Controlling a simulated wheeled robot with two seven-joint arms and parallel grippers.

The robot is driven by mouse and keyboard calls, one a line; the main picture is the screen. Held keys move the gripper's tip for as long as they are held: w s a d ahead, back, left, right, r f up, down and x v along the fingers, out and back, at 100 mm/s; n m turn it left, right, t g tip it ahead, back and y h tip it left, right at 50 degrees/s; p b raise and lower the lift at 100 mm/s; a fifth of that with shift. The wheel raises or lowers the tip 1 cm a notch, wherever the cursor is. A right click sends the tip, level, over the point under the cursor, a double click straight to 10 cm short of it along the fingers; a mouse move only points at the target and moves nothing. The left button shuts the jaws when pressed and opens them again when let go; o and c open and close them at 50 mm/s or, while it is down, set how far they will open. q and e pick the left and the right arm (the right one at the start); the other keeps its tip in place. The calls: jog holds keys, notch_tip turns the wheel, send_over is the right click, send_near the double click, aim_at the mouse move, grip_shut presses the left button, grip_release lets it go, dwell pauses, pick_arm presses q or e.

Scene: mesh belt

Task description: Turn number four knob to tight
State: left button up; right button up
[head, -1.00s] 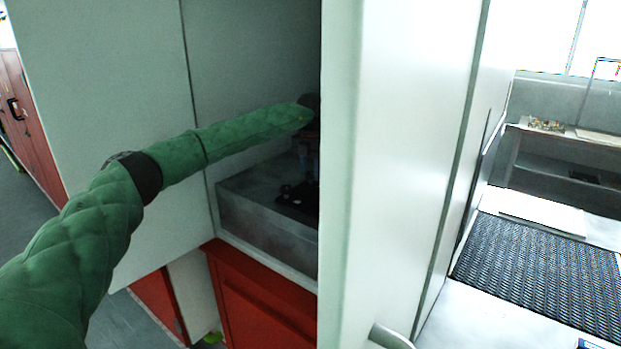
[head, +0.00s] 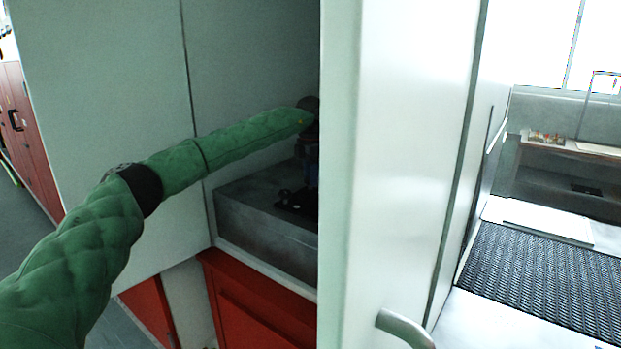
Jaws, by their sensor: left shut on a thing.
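My left arm reaches in from the left behind a pale panel. My left gripper (head: 309,184) points down at its end, small and dark, partly cut off by the panel edge. It is shut on a knob at a black fixture (head: 291,204) on the grey block. The held knob is too dark and hidden to make out, and I cannot read its number. A small round dark piece (head: 284,194) stands on the fixture to the left of the gripper. My right gripper is not in view.
A tall pale panel (head: 395,130) stands close in front, with a metal handle (head: 405,328) low on it. The grey block (head: 262,222) sits above a red cabinet (head: 262,305). At right is a dark mesh belt (head: 545,285) with a white plate (head: 540,222) behind it.

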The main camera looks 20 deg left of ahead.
pick_arm(q)
jog(key=shift+r, duration=0.15)
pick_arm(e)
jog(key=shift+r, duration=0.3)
pick_arm(q)
jog(key=shift+a, duration=0.1)
jog(key=o, duration=1)
jog(key=shift+c, duration=0.2)
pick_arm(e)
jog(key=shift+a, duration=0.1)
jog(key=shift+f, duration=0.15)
pick_arm(q)
jog(key=shift+r, duration=0.25)
notch_tip(320, 180, up, 6)
jog(key=shift+b, duration=1.2)
jog(key=shift+r, duration=0.6)
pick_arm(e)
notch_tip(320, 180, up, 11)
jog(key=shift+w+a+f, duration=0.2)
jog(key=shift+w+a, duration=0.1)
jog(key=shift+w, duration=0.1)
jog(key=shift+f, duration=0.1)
